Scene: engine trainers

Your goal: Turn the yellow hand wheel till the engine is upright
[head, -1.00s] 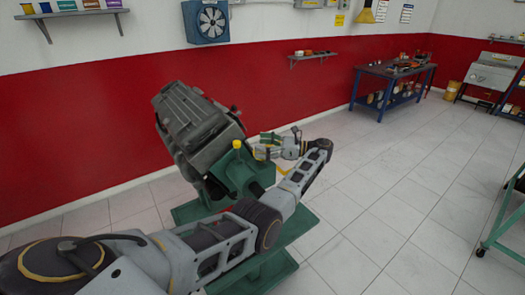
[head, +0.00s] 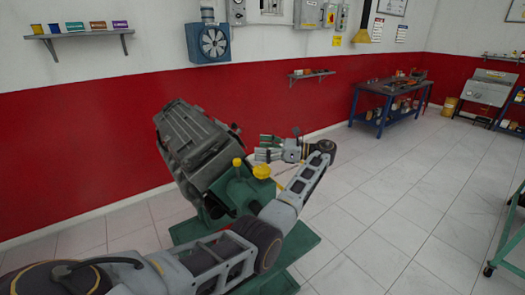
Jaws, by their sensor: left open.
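The grey engine (head: 190,142) is tilted, leaning to the left, on a green stand (head: 238,190). The yellow hand wheel (head: 262,172) is at the right side of the stand's head, seen small. A smaller yellow knob (head: 238,162) is on top of the head. My left gripper (head: 264,148) is open and empty, with its fingers pointing left. In the picture it is just above the hand wheel and apart from it; the exact depth gap is hard to tell. My left forearm hides part of the stand's lower half. My right gripper is not in view.
A red and white wall (head: 70,150) runs behind the engine. A blue workbench (head: 388,97) stands at the far right back, and a green frame (head: 505,235) stands at the right edge. The tiled floor (head: 400,210) between is clear.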

